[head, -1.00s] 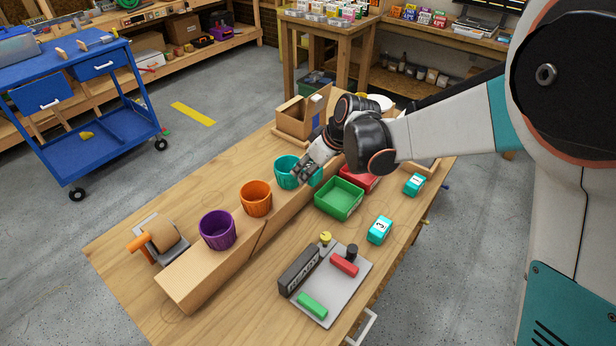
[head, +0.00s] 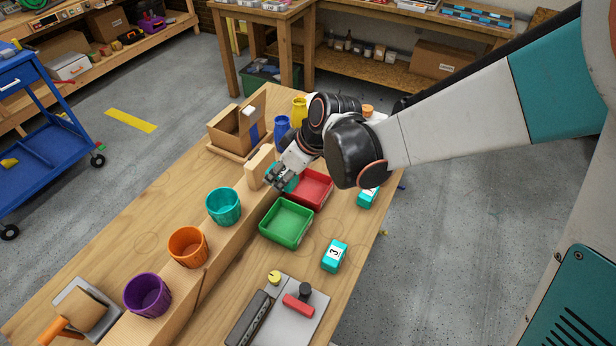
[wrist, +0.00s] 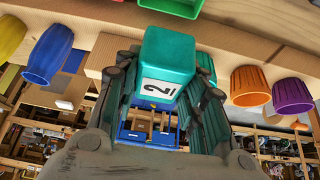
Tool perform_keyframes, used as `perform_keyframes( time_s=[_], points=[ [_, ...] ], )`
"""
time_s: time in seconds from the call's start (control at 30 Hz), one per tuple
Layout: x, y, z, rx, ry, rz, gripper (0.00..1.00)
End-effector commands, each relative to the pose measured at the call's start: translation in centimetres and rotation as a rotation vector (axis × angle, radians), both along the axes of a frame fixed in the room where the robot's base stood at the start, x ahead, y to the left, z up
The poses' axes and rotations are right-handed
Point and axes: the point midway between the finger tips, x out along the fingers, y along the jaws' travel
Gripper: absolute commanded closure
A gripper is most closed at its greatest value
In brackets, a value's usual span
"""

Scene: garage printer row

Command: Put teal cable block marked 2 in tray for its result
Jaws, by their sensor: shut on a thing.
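My gripper (head: 277,181) is shut on a teal block (wrist: 168,62) with a white label reading 2, seen clearly in the wrist view. In the head view only part of this block (head: 291,183) shows beside the fingers. It is held above the wooden ledge, left of the red tray (head: 329,199). The green tray (head: 286,222) sits in front of the red one and looks empty; its edge shows at the top of the wrist view (wrist: 172,7). My arm partly covers the red tray's far side.
A teal block marked 3 (head: 334,256) and another teal block (head: 367,198) lie right of the trays. Teal (head: 223,207), orange (head: 188,247) and purple (head: 147,296) cups line the ledge. A cardboard box (head: 237,125) and blue cup (head: 282,128) stand behind. A grey plate (head: 310,325) is in front.

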Motion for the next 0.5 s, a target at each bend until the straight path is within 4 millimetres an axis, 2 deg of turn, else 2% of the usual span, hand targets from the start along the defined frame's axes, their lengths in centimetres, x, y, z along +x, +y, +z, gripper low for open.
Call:
perform_keyframes(
  time_s=[0.07,0.5],
  points=[
    [-0.5,0.0,-1.2,0.000,0.000,0.004,0.91],
    [-0.4,0.0,-10.2,0.000,0.000,0.002,0.91]
  ],
)
